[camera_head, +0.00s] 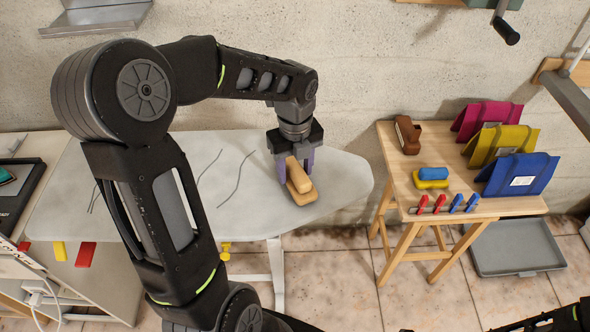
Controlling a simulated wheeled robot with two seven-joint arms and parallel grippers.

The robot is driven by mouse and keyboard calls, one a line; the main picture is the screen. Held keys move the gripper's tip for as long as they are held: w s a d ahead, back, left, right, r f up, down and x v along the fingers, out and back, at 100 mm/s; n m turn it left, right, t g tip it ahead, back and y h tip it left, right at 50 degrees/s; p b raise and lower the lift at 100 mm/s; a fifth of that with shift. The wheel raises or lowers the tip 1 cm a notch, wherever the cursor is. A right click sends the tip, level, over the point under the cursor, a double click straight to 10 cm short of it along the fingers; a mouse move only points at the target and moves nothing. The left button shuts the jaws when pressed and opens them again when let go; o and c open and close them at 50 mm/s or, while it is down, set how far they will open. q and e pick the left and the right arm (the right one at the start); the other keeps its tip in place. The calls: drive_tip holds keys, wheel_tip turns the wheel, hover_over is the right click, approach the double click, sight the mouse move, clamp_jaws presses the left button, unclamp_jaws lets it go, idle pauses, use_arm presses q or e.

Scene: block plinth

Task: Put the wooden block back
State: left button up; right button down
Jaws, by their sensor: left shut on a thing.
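The light wooden block (302,180) is an elongated piece with rounded edges, over the grey-white ironing-board-shaped table top. A flat, tan wooden plinth (305,198) shows just under it, near the table's right end. My left gripper (296,170) points down from above and is shut on the block, one finger on each side. Whether the block touches the plinth cannot be told from this angle. My right gripper does not show; only dark parts appear at the bottom right corner.
A wooden stool (462,206) at right holds a brown block (408,134), blue and yellow pieces, several red and blue clips, and pink, yellow and blue folded holders (517,174). A grey tray (515,247) lies on the tiled floor. The table top (250,160) is clear around the plinth.

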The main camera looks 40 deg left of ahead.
sight(295, 166)
use_arm(q)
drive_tip(key=shift+f, duration=0.4)
drive_tip(key=shift+f, duration=0.15)
drive_tip(key=o, duration=1.3)
wheel_tip(295, 166, up, 12)
drive_tip(key=shift+r, duration=0.2)
drive_tip(key=shift+f, duration=0.1)
